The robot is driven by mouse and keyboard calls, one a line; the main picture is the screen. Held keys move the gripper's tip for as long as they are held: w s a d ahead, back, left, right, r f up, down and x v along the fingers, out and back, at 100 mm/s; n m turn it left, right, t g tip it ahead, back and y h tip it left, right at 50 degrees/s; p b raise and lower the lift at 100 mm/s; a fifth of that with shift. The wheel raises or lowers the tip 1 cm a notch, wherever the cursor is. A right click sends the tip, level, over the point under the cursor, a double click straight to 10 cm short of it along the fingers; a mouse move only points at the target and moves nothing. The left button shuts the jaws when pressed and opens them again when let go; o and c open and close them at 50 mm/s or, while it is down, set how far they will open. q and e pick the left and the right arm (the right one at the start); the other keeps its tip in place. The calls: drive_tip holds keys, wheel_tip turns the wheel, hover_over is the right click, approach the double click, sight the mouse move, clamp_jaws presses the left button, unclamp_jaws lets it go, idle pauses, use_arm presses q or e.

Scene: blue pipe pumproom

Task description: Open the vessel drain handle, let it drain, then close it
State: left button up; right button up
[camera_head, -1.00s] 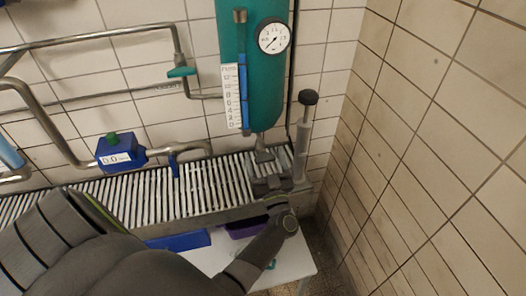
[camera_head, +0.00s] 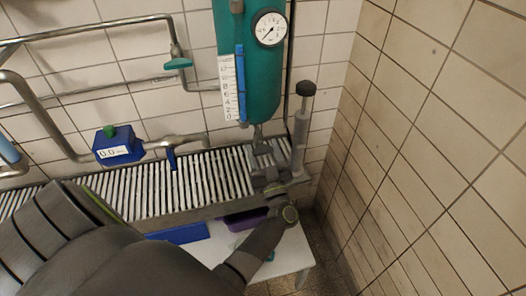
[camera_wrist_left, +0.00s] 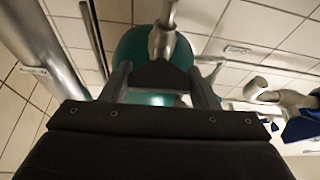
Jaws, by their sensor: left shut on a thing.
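The vessel is a teal cylinder (camera_head: 262,80) on the tiled back wall, with a round gauge and a level scale on its front. Its underside shows in the left wrist view (camera_wrist_left: 135,48), with a metal drain pipe (camera_wrist_left: 163,40) coming down. My left gripper (camera_head: 260,150) is just below the vessel, above the slatted grating. In the left wrist view it is shut on the dark drain handle (camera_wrist_left: 160,76), which lies between the fingers under the pipe. The handle is mostly hidden in the head view. I see no liquid running. My right gripper is not in view.
A grey post with a black knob (camera_head: 305,89) stands close right of my gripper. The slatted grating (camera_head: 210,180) runs along the wall. A blue meter box (camera_head: 117,148) and a blue-handled valve (camera_head: 171,158) are left. The tiled side wall bounds the right.

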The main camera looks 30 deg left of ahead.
use_arm(q)
drive_tip(key=n+g, duration=0.1)
drive_tip(key=n, duration=0.2)
drive_tip(key=n+g+y+b, duration=0.1)
drive_tip(key=n, duration=0.1)
drive_tip(key=shift+f+n+g+y+b, duration=0.1)
drive_tip(key=shift+n+g+y+b, duration=0.2)
drive_tip(key=shift+n, duration=0.1)
drive_tip(key=n+g, duration=0.1)
drive_tip(key=n, duration=0.2)
drive_tip(key=n+g+b, duration=0.1)
drive_tip(key=n, duration=0.2)
drive_tip(key=shift+g, duration=0.4)
drive_tip(key=n+g+b, duration=0.1)
drive_tip(key=n+g, duration=0.1)
drive_tip(key=n, duration=0.3)
drive_tip(key=shift+n+g+h+b, duration=0.3)
drive_tip(key=shift+n+h, duration=0.15)
drive_tip(key=shift+n, duration=0.75)
drive_tip(key=shift+n+g+h+b, duration=0.25)
drive_tip(key=shift+n+h, duration=0.2)
drive_tip(key=shift+n, duration=0.75)
drive_tip(key=o, duration=1)
